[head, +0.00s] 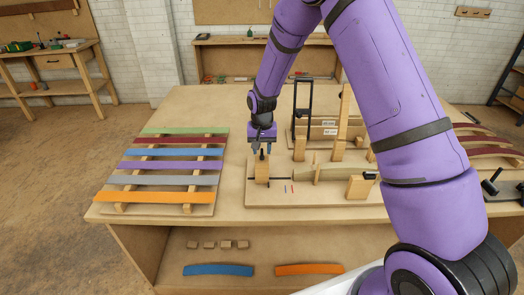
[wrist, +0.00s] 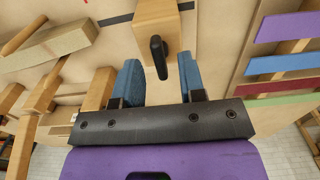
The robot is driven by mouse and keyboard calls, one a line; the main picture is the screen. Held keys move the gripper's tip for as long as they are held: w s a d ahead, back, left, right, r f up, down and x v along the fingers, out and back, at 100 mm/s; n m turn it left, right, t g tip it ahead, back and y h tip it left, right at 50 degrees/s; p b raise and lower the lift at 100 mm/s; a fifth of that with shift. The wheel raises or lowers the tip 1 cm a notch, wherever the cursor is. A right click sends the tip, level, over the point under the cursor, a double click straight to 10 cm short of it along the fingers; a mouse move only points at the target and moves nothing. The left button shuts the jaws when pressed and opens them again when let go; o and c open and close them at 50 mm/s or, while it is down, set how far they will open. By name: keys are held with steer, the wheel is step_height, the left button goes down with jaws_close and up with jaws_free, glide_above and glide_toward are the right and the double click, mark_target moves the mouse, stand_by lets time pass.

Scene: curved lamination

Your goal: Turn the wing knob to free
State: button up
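The black wing knob (wrist: 158,57) sits on a wooden block (wrist: 168,20). In the head view the block (head: 262,171) stands at the left of a base board, with the knob (head: 262,155) on top. My gripper (wrist: 160,70) is open, its two blue fingers apart. In the wrist view the knob's long black wing shows between the fingers, with a gap on both sides. In the head view my gripper (head: 262,147) is just above the block, pointing down. Whether the fingertips are level with the knob, I cannot tell.
A rack of coloured strips (head: 160,167) lies left of the base board (head: 325,197). A dark rod, a curved wooden piece (head: 330,174) and a black upright frame (head: 303,108) stand to the right and behind.

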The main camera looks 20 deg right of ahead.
steer(key=shift+f, duration=0.6)
jaws_close()
